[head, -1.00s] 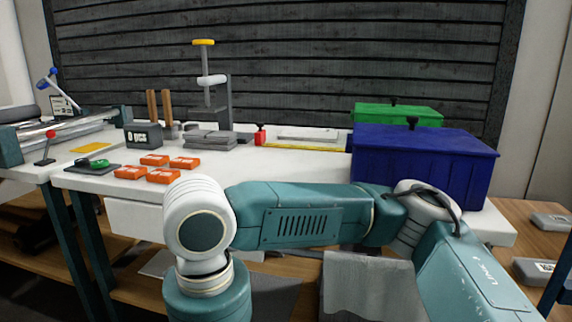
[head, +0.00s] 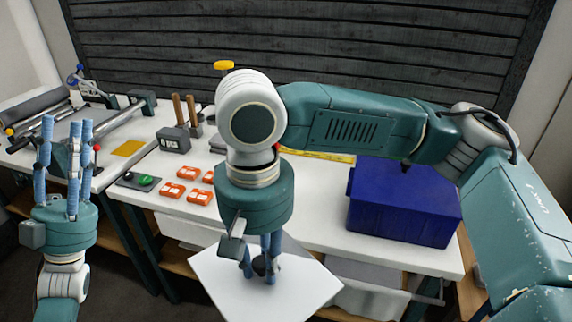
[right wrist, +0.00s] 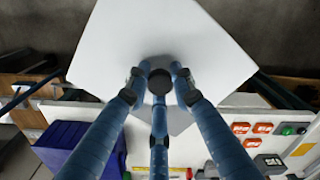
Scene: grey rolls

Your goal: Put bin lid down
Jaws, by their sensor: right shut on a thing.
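The bin lid (head: 215,280) is a flat, whitish square plate with a dark knob. My right gripper (head: 262,268) points down from above and is shut on this knob. The lid hangs in front of the workbench's front edge, apart from the bench. In the right wrist view the lid (right wrist: 150,35) fills the top middle, and the three blue fingers (right wrist: 160,84) close around the black knob (right wrist: 160,82). My left gripper (head: 66,135) is at the far left, fingers pointing up and apart, empty.
Several orange boxes (head: 201,196) and a green round item (head: 145,181) lie at the left. My right arm hides the back.

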